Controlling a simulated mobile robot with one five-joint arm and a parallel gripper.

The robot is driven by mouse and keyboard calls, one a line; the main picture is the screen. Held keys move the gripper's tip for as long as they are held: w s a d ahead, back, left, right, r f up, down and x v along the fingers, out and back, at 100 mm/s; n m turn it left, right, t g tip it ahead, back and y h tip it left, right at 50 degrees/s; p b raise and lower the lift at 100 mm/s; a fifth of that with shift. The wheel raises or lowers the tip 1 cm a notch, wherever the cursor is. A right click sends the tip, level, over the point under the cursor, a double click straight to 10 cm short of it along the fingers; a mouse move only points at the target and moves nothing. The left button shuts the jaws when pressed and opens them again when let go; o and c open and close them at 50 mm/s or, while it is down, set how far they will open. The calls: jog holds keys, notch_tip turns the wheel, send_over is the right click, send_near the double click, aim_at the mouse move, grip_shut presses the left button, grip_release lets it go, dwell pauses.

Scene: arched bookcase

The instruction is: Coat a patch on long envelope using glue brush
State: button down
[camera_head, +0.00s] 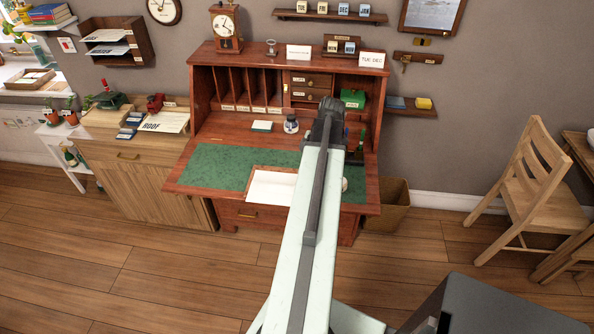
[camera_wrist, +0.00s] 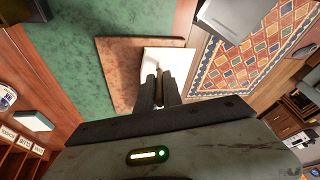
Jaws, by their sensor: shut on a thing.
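The white long envelope (camera_head: 270,190) lies on a brown board on the desk's green writing mat, partly covered by my arm. In the wrist view the envelope (camera_wrist: 166,60) lies beyond my fingertips, on the brown board (camera_wrist: 120,75). My gripper (camera_wrist: 160,84) is shut on a thin tan handle (camera_wrist: 158,90), which looks like the glue brush. The brush's tip is hard to make out against the envelope, and I cannot tell whether it touches the paper. No glue patch is clear on the envelope. In the head view my arm hides the gripper's fingers.
A small jar with a label (camera_head: 290,124) and a white-topped pad (camera_head: 262,126) stand at the back of the desk (camera_head: 222,124). The green mat (camera_head: 218,166) is clear on the left. Pigeonholes, a green box (camera_head: 353,98) and bottles rise behind.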

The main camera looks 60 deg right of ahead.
jog(key=shift+s+d, duration=0.2)
jog(key=shift+s, duration=0.25)
jog(key=shift+r, duration=0.1)
jog(key=shift+w+a, duration=0.85)
jog(key=shift+w, duration=1.45)
jog(key=shift+w+a, duration=0.85)
jog(key=shift+w, duration=1.4)
jog(key=shift+w+a, duration=0.85)
jog(key=shift+w, duration=1.45)
notch_tip(320, 180, up, 6)
jog(key=p, duration=0.6)
